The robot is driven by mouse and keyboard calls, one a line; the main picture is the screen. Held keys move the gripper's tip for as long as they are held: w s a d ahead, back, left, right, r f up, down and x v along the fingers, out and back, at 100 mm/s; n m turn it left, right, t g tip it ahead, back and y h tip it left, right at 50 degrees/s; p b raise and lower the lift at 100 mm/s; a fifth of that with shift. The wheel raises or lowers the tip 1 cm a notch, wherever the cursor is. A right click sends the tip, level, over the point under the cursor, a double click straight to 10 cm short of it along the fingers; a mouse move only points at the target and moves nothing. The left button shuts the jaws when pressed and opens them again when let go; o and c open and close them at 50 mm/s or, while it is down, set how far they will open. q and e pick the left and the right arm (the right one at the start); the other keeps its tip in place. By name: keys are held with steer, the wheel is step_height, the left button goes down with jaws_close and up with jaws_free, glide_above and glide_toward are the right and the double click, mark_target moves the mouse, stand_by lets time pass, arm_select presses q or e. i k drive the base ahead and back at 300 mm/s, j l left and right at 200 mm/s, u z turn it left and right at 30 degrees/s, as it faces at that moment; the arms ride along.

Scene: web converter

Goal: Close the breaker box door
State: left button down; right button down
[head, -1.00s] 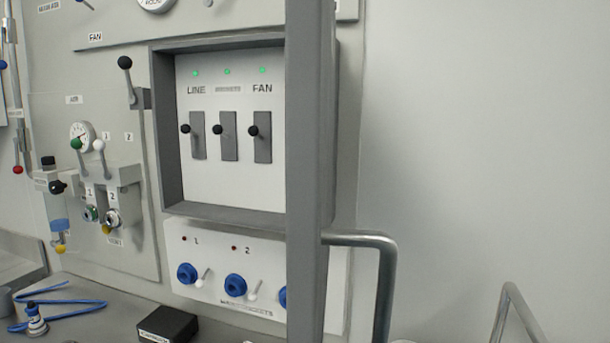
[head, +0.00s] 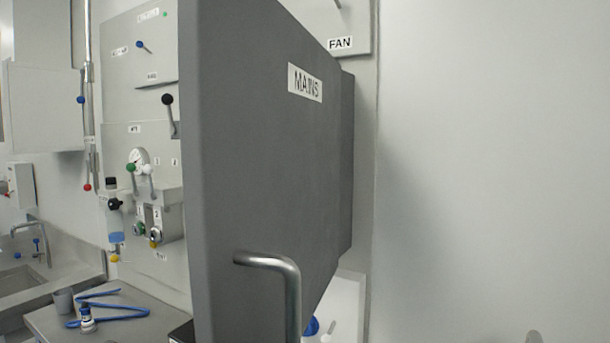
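The grey breaker box door (head: 262,165) stands open toward me in the head view. Its outer face carries a MAINS label (head: 305,83), and its near edge is on the left. A curved metal handle (head: 290,290) sticks out from the lower part of that face and runs out of the bottom of the picture. The door hides the inside of the breaker box and its switches.
A sink (head: 20,282) is farther left. The wall (head: 490,160) to the right is bare.

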mark_target(261, 108)
steer(key=k+j+u, duration=0.2)
steer(key=k, duration=1)
